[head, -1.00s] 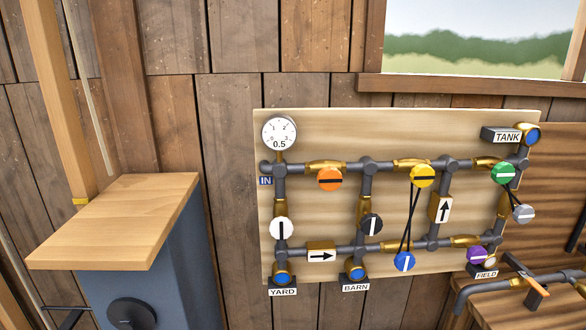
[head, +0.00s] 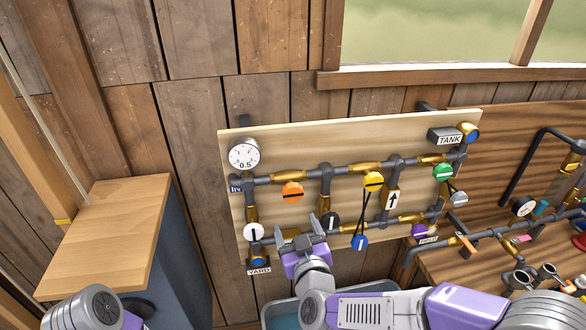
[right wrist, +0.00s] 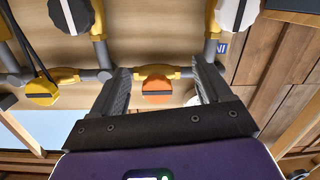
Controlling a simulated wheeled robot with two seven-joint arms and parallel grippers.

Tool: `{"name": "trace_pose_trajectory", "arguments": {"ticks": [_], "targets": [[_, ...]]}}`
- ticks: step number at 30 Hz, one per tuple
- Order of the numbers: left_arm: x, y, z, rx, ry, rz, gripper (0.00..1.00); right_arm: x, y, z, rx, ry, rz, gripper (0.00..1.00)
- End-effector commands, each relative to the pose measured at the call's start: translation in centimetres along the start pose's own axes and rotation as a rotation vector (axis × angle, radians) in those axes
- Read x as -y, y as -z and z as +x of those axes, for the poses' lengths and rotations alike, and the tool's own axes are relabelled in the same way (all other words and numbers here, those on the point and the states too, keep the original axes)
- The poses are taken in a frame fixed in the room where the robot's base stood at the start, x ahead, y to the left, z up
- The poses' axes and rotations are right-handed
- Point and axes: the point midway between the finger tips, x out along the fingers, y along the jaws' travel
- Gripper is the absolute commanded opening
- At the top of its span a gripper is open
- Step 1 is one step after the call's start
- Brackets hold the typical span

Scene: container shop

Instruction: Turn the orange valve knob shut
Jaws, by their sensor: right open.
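The orange valve knob (head: 292,192) sits on the upper pipe of the board, below and right of the gauge (head: 243,155). Its dark bar lies roughly along that pipe. My right gripper (head: 301,226) is open and empty, just below the knob in the head view. In the right wrist view the orange knob (right wrist: 157,90) appears between the two spread fingers (right wrist: 160,68), with no visible contact. My left gripper is out of view; only a grey and purple part of my left arm shows at the lower left.
The white knob (head: 253,232), black knob (head: 331,221), yellow knob (head: 373,182) and blue knob (head: 360,242) are nearby on the pipes. A blue-grey cabinet with a wooden top (head: 110,235) stands left. A bin (head: 278,313) lies below the board. A bench with pipes is at right.

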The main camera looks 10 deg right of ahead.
Motion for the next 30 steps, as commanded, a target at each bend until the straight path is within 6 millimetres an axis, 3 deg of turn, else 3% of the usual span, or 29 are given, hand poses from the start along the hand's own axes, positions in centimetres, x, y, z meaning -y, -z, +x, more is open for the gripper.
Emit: {"name": "trace_pose_trajectory", "arguments": {"ticks": [1, 6, 19, 30], "targets": [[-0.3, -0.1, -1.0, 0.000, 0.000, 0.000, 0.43, -0.5, 2.5, -0.6, -0.035, -0.016, -0.006, 0.78], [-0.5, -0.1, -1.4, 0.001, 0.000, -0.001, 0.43, -1.3, 4.9, -1.0, -0.082, -0.047, -0.019, 0.78], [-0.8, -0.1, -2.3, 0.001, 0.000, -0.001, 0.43, -1.6, 5.3, 5.1, -0.081, -0.047, -0.020, 0.78], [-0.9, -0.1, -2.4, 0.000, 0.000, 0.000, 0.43, -1.6, 5.3, 6.2, -0.081, -0.045, -0.019, 0.78]]}}
